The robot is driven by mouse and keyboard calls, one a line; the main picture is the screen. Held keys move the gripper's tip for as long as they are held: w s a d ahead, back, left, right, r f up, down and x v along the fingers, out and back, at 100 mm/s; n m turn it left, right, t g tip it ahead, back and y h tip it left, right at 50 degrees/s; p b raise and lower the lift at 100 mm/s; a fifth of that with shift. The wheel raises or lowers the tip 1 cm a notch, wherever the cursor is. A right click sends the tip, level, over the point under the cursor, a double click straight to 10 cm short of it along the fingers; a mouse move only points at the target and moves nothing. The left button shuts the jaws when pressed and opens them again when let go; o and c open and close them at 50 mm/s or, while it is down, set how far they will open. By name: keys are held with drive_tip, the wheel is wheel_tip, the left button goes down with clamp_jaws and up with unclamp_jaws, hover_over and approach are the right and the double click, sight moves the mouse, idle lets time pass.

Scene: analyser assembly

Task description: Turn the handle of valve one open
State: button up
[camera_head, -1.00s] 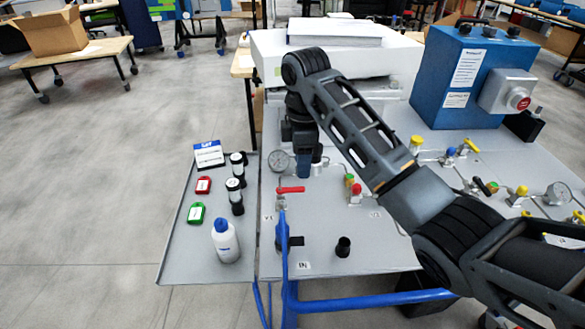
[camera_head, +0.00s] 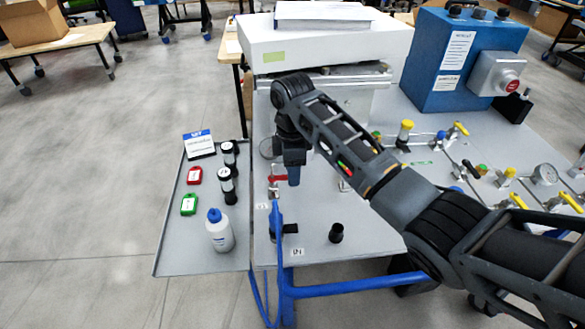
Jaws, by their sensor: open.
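The red handle (camera_head: 278,178) of valve one sits on the grey panel (camera_head: 320,215) above the small V1 label (camera_head: 262,206). It appears to lie crosswise, and its right part is hidden by my gripper. My gripper (camera_head: 293,178) points straight down at the handle's right end, in front of it in this view. It is open and holds nothing that I can see. Whether its fingers straddle or touch the handle cannot be told.
A side tray (camera_head: 165,262) on the left holds a white bottle (camera_head: 219,236), dark vials, and red and green tags. A black knob (camera_head: 336,233) stands on the panel to the right. A gauge is partly hidden behind my gripper. More valves and a blue box (camera_head: 455,60) lie further right.

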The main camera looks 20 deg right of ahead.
clamp_jaws()
